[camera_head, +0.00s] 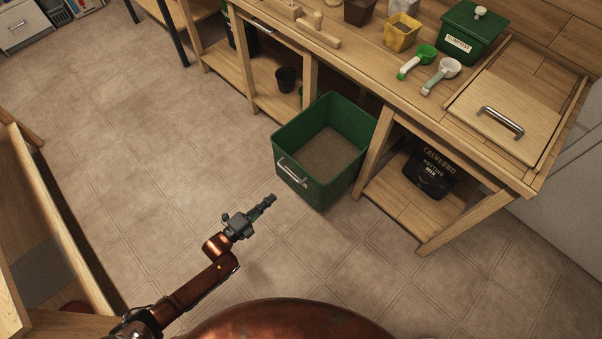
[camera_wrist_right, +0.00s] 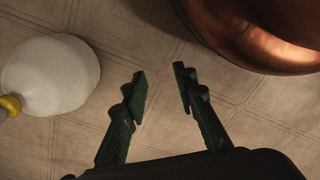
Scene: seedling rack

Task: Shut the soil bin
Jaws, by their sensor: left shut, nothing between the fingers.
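The soil bin (camera_head: 312,189) is a green open-topped box with brown soil in it and a metal handle (camera_head: 292,173) on its front. In the head view it stands pulled out from under the wooden workbench, its rear close to the bench opening. My left gripper (camera_head: 270,199) is shut and empty, in front of the bin and left of its handle, apart from it. My right gripper (camera_wrist_right: 160,77) shows in the right wrist view, open and empty above the floor. The right gripper is not in the head view.
The workbench (camera_head: 415,118) carries a green compost box (camera_head: 471,36), two scoops, pots and a wooden lid with a handle (camera_head: 501,122). A black soil bag (camera_head: 430,172) is on its lower shelf. A wooden unit stands at left. A white round object (camera_wrist_right: 50,75) shows in the wrist view.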

